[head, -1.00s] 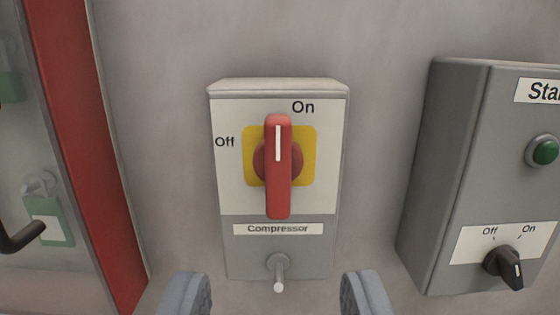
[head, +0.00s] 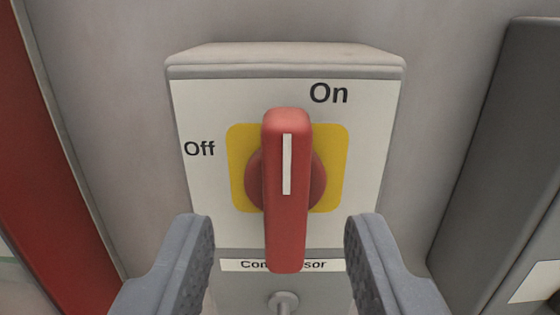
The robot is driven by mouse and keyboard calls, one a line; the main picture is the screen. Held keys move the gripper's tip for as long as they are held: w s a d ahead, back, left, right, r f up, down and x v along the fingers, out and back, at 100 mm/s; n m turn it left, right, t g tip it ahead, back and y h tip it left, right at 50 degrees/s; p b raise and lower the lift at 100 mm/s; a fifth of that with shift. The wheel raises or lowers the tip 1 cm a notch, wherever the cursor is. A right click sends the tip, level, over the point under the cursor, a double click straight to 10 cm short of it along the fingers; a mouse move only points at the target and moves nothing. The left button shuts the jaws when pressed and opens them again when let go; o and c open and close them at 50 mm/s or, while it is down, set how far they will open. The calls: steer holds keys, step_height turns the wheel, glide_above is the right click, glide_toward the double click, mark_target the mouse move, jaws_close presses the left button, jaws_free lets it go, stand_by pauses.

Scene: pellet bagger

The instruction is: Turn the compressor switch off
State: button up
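The compressor switch is a red rotary handle (head: 285,215) on a yellow plate (head: 333,165), on a light grey box (head: 285,57) fixed to the wall. The handle stands upright, and its white line points up, close to the "On" label (head: 328,93). The "Off" label (head: 199,149) is to the left. The "Compressor" label (head: 245,265) is partly hidden behind the handle's lower end. My gripper (head: 280,235) is open, with one finger on each side of the handle's lower part in the picture. Gaps show between both fingers and the handle.
A small metal pin (head: 284,301) sticks out low on the box, between the fingers. A red frame (head: 50,190) runs down the left side. A darker grey box (head: 505,160) stands at the right. Bare wall (head: 460,60) lies between the two boxes.

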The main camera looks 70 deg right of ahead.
mark_target(283, 193)
steer(key=shift+p+x, duration=0.6)
steer(key=shift+x, duration=1.55)
steer(key=shift+s, duration=0.1)
steer(key=shift+c, duration=0.3)
steer(key=c, duration=0.6)
